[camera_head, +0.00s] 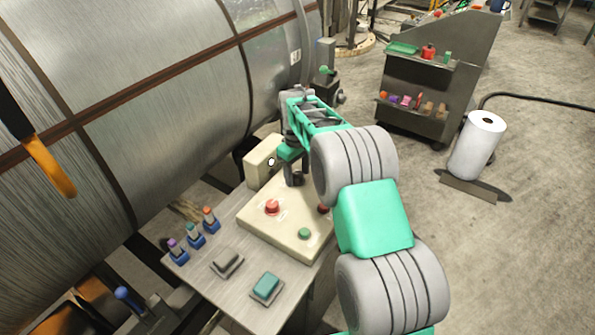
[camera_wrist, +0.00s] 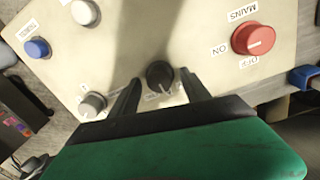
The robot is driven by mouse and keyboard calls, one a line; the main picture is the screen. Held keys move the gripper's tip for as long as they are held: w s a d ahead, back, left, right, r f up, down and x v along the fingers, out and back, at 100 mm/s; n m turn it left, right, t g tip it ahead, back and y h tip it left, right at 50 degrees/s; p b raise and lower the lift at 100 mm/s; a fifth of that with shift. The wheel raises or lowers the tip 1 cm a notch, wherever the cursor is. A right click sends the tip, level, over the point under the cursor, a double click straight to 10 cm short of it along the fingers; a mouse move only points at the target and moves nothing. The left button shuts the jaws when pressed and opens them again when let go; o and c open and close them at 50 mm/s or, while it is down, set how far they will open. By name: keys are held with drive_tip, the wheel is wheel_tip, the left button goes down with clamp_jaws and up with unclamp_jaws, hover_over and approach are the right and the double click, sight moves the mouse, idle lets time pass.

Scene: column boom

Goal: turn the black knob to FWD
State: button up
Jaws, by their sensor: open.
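The black knob (camera_wrist: 160,75) sits on the cream control panel (camera_wrist: 215,80) in the wrist view. A pale pointer mark shows on its lower part, towards a small label partly covered by my gripper; I cannot read that label. My gripper (camera_wrist: 161,80) is open, with one dark finger on each side of the knob. A gap shows between knob and fingers; I cannot tell contact lower down. In the head view my gripper (camera_head: 294,178) points down over the far part of the panel (camera_head: 262,228), and the black knob is hidden or cannot be told from the fingers.
The red MAINS knob (camera_wrist: 253,38), a grey knob (camera_wrist: 92,104), a white button (camera_wrist: 84,12) and a blue button (camera_wrist: 37,48) surround the black knob. A cream box (camera_head: 261,160) stands behind the panel. A large metal drum (camera_head: 150,90) fills the left.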

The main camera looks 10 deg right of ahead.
drive_tip(key=shift+c, duration=0.4)
clamp_jaws()
